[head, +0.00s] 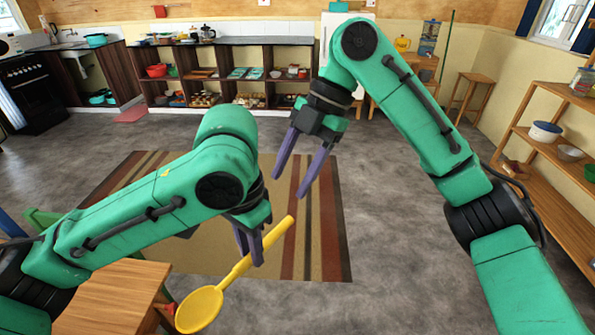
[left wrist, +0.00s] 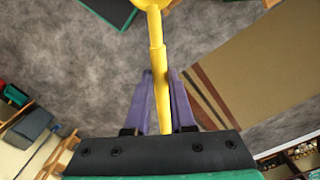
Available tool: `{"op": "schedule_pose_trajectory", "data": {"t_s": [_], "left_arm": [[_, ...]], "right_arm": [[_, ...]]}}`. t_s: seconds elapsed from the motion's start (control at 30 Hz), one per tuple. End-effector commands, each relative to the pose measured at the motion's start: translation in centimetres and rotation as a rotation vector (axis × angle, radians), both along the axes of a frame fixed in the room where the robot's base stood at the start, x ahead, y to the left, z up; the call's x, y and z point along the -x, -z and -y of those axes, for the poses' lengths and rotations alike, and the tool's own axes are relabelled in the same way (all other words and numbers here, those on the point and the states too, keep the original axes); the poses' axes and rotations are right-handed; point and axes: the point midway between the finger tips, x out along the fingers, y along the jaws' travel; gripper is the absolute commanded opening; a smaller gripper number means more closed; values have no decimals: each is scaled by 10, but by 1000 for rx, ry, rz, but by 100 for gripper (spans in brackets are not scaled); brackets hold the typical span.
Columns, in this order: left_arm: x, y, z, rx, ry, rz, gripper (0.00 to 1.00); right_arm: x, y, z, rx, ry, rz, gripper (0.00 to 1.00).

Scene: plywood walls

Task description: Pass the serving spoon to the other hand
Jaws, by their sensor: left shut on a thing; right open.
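The yellow serving spoon (head: 240,268) is held in the air in the head view, its bowl at the lower left and its handle end pointing to the upper right. My left gripper (head: 250,258) is shut on the spoon's handle, and a length of handle sticks out past the fingers. The left wrist view shows the yellow handle (left wrist: 158,75) between the purple fingers of my left gripper (left wrist: 161,80), the bowl cut off at the top. My right gripper (head: 291,182) is open and empty above the spoon's handle end, its fingers pointing down, apart from the spoon.
A wooden table (head: 105,298) stands at the lower left. A striped rug (head: 325,240) lies on the grey floor below the grippers. Wooden shelves (head: 540,160) stand at the right, and a low shelf unit (head: 210,72) lines the far wall. The air between the grippers is clear.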

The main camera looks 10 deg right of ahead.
Motion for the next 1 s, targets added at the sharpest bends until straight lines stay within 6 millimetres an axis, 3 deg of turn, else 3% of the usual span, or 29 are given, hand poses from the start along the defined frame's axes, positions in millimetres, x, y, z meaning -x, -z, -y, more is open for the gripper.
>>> {"op": "schedule_pose_trajectory", "data": {"t_s": [0.07, 0.17, 0.5, 0.7, 1.0], "left_arm": [[0, 0, 0, 0, 0, 0, 0], [0, 0, 0, 0, 0, 0, 0], [0, 0, 0, 0, 0, 0, 0], [0, 0, 0, 0, 0, 0, 0], [0, 0, 0, 0, 0, 0, 0]], "right_arm": [[11, -8, 4, 33, -62, 19, 58], [16, -3, 3, 45, -87, 20, 58], [27, 64, -26, 42, -81, 18, 58], [32, 94, -39, 39, -79, 20, 58], [33, 99, -41, 39, -78, 22, 58]]}}
